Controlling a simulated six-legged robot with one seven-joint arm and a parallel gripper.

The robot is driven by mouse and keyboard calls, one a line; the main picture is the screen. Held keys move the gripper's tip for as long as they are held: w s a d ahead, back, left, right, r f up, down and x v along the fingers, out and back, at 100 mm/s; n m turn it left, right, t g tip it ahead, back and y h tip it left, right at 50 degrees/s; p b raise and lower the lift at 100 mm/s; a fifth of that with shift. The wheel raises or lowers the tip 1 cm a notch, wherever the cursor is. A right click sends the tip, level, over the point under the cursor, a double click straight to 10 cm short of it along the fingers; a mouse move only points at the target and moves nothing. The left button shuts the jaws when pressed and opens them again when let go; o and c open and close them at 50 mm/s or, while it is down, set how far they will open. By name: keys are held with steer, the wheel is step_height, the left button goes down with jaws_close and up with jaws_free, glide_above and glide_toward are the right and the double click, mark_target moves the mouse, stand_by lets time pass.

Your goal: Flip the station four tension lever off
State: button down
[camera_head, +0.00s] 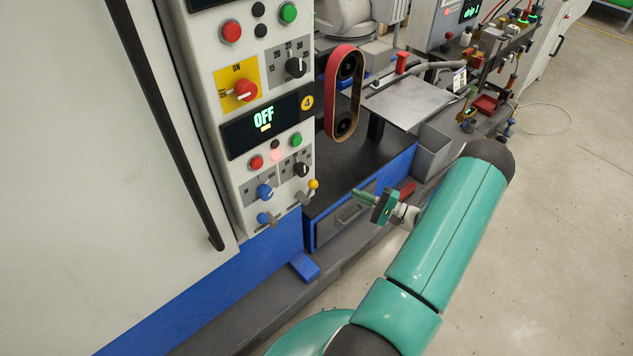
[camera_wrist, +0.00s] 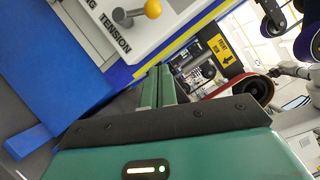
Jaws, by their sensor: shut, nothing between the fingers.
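The station four panel (camera_head: 285,140) carries a yellow "4" badge and a green display reading "OFF". A small lever with a yellow ball knob (camera_head: 313,184) is at its lower right, with its ball up and to the right of its base. In the wrist view the yellow ball (camera_wrist: 152,9) and grey stalk show near the top, by the printed word "TENSION". My gripper (camera_head: 365,196) is shut and empty, to the right of the lever and apart from it. In the wrist view its green fingers (camera_wrist: 160,88) lie together, below the lever.
A blue-ball lever (camera_head: 262,218) and a blue knob (camera_head: 265,191) sit left on the same panel. A dark drawer (camera_head: 345,215) is below. A red sanding belt (camera_head: 343,92) and grey plate (camera_head: 408,102) stand behind. Open floor lies to the right.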

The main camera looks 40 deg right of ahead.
steer(key=shift+s+d+f+h, duration=0.2)
steer(key=shift+f+h, duration=0.05)
steer(key=shift+h, duration=0.05)
steer(key=shift+s, duration=0.1)
steer(key=w+a+r, duration=0.1)
steer(key=w+a, duration=0.1)
steer(key=w, duration=0.1)
steer(key=w+a+r, duration=0.1)
steer(key=w+a, duration=0.1)
steer(key=w+a+r, duration=0.1)
steer(key=w+a, duration=0.1)
steer(key=w, duration=0.1)
steer(key=shift+w+a, duration=0.1)
steer(key=shift+w, duration=0.2)
steer(key=shift+s+a+r, duration=0.1)
steer(key=shift+a+r, duration=0.2)
steer(key=shift+a, duration=0.3)
